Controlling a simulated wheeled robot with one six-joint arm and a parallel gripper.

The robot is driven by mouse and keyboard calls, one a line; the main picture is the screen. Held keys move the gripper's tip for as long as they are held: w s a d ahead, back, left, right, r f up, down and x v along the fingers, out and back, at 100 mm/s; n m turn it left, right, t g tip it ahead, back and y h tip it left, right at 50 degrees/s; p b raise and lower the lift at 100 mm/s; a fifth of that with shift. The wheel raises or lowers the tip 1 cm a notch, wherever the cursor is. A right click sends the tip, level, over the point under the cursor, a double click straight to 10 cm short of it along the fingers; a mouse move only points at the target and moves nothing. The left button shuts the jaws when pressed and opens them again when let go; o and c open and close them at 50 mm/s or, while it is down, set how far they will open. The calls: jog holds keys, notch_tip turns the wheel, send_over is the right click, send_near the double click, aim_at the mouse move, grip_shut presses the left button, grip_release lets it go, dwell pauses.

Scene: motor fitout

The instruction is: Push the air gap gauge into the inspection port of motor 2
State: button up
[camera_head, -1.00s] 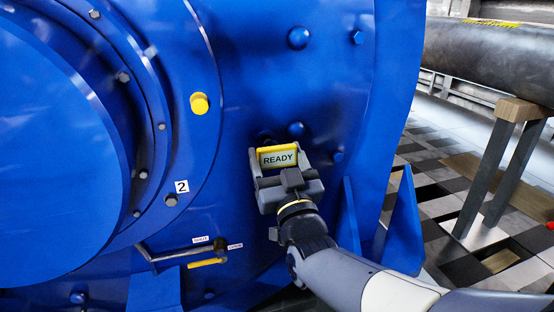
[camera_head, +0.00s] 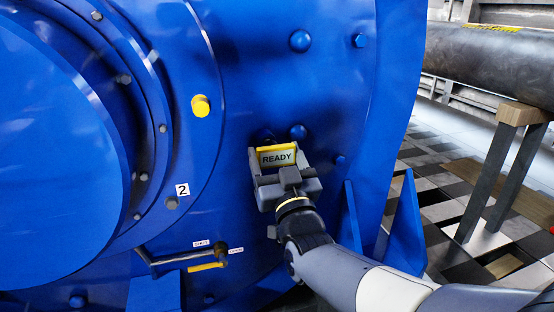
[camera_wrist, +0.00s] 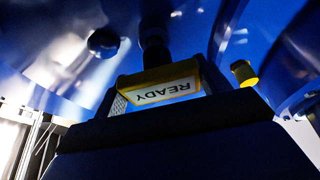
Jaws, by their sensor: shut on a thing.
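The air gap gauge (camera_head: 277,157) is a yellow-framed box with a lit display reading READY. My gripper (camera_head: 287,180) is shut on it and holds it close to the blue face of motor 2 (camera_head: 262,75), which carries a white label "2" (camera_head: 182,190). In the wrist view the gauge (camera_wrist: 160,90) shows upside down, with a dark round part (camera_wrist: 155,50) beyond it toward the blue face. The inspection port is hidden behind the gauge; I cannot tell how far the gauge's probe is in.
A yellow plug (camera_head: 201,106) sits on the motor face to the left. Blue bolts (camera_head: 300,41) stand out above. A dark pipe (camera_head: 490,62) on a stand is at right.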

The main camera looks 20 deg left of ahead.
jog(key=shift+w+a+b, duration=0.3)
jog(key=shift+w+a, duration=0.3)
jog(key=shift+w, duration=0.35)
jog(key=o, duration=1.1)
jog(key=p+v, duration=0.1)
jog(key=v, duration=1)
jog(key=shift+w+r, duration=0.1)
jog(key=shift+w, duration=0.05)
jog(key=b+x, duration=0.1)
jog(key=x, duration=0.9)
jog(key=shift+w+a+r, duration=0.1)
jog(key=shift+w+a, duration=0.15)
jog(key=shift+s+d, duration=0.15)
jog(key=shift+s, duration=0.05)
